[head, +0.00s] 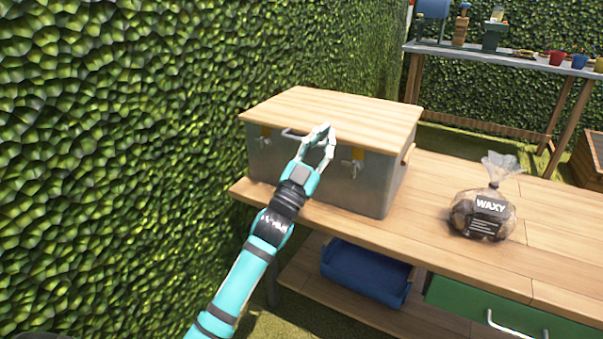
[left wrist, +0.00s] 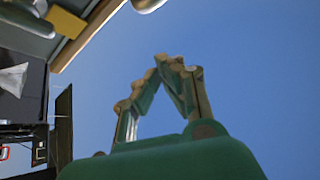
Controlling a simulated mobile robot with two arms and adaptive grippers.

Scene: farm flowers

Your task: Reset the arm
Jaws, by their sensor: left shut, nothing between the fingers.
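My left gripper (head: 325,132) is raised in front of the metal box with a wooden lid (head: 340,112). Its fingertips meet at the tips and hold nothing. In the head view the fingers overlap the box's front upper edge; I cannot tell whether they touch it. The left wrist view shows the closed fingers (left wrist: 165,65) against blue sky, with nothing between them. The box lid is down, and a latch (head: 352,166) shows on the box's front. My right gripper is not in view.
The box stands on a wooden workbench (head: 440,179). A clear bag labelled WAXY (head: 484,212) sits to its right. A blue bin (head: 366,272) is on the lower shelf beside a green drawer (head: 500,310). A hedge (head: 120,150) is close on the left. Another table (head: 500,52) stands behind.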

